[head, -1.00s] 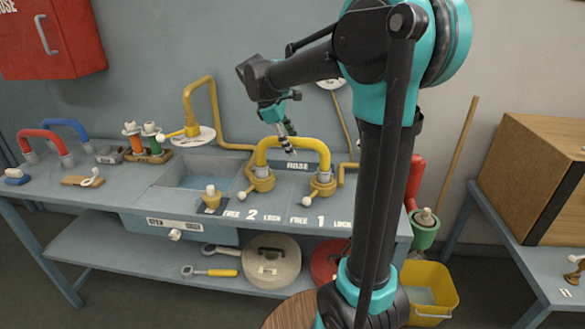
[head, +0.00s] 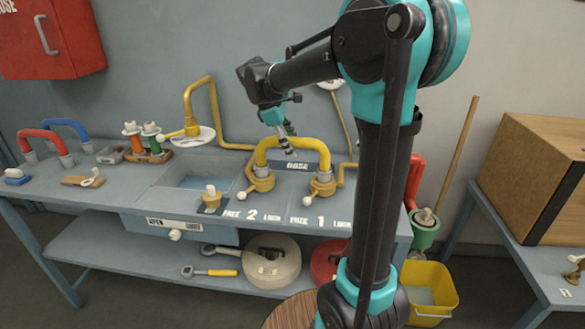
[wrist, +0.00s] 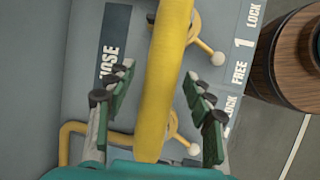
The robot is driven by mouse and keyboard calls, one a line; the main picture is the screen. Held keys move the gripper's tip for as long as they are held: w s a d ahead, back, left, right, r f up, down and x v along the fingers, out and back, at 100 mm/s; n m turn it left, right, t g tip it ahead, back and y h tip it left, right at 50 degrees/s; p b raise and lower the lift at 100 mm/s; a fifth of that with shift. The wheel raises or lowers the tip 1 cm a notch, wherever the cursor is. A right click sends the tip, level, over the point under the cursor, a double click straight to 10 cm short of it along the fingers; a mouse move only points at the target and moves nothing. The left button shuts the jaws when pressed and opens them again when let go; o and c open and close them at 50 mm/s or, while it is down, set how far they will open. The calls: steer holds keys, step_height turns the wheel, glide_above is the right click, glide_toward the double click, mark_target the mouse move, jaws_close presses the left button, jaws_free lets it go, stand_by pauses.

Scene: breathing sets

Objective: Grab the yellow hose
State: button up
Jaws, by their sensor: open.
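The yellow hose (head: 292,142) is an arch standing on the bench, its two ends in brass-coloured valve fittings marked 1 (head: 322,186) and 2 (head: 260,180). My gripper (head: 287,148) is at the top of the arch, pointing down, partly overlapping the hose in the head view. In the wrist view the yellow hose (wrist: 168,80) runs lengthwise between the two green-padded fingers of my gripper (wrist: 160,95). The fingers are apart, with a visible gap on both sides of the hose.
A sink basin (head: 200,176) lies left of the hose, with a yellow tap (head: 190,110) behind it. Red (head: 42,136) and blue (head: 70,125) hoses stand at far left. A yellow bucket (head: 430,285) is on the floor at right. A wooden cabinet (head: 545,175) stands further right.

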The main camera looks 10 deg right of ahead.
jaws_close()
stand_by(0.6)
